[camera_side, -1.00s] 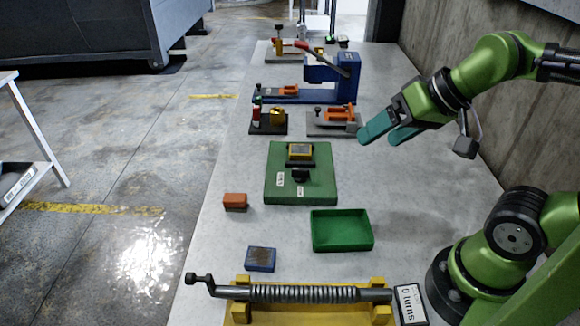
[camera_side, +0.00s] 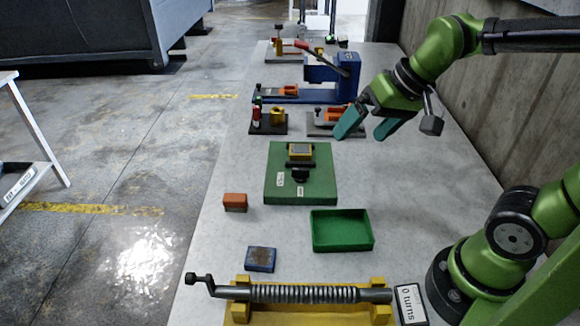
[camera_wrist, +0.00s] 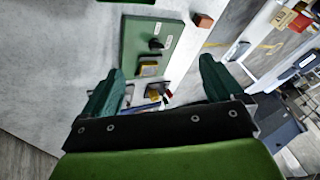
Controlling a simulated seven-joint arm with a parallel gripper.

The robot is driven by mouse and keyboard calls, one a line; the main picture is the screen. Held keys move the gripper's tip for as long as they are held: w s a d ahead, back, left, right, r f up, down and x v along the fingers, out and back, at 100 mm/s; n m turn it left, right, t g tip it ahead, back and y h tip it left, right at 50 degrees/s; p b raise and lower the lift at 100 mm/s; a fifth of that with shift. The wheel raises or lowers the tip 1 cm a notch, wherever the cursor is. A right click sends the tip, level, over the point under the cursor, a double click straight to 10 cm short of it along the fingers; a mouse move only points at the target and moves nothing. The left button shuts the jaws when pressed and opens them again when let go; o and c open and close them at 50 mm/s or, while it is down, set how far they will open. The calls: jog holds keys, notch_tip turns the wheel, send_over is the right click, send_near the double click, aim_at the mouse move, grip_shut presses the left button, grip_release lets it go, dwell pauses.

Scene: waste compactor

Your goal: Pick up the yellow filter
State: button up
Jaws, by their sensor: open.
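A yellow-framed block with a grey face (camera_side: 300,150), which looks like the yellow filter, sits in a dark holder at the far end of the green panel (camera_side: 275,190). In the wrist view the yellow-framed block (camera_wrist: 148,69) shows on the green panel (camera_wrist: 133,45), beyond a black knob (camera_wrist: 156,44). My gripper (camera_side: 366,133) is open and empty, above the table to the right of the panel and apart from it. In the wrist view the fingers of my gripper (camera_wrist: 159,73) are spread wide, with nothing between them.
A smaller yellow piece (camera_side: 277,114) stands on a black base behind the panel. Orange pieces (camera_side: 335,113) and a blue press (camera_side: 340,80) stand farther back. A green tray (camera_side: 342,243), orange block (camera_side: 235,201) and blue block (camera_side: 260,258) lie nearer. Table right of the panel is clear.

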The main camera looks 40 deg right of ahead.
jog(key=w+d+f+m+g, duration=0.1)
jog(key=w+d+g, duration=0.1)
jog(key=w, duration=0.8)
jog(key=m+g+h, duration=0.2)
jog(key=m+h, duration=0.1)
jog(key=m, duration=0.1)
send_over(300, 149)
jog(key=f, duration=1.3)
jog(key=shift+a+f, duration=0.2)
jog(key=shift+a, duration=0.1)
jog(key=shift+s+d+f, duration=0.1)
jog(key=shift+d+f, duration=0.05)
jog(key=shift+f, duration=1.2)
jog(key=shift+s+d+f, duration=0.1)
jog(key=shift+f, duration=1.2)
jog(key=shift+c, duration=0.4)
jog(key=c, duration=1.1)
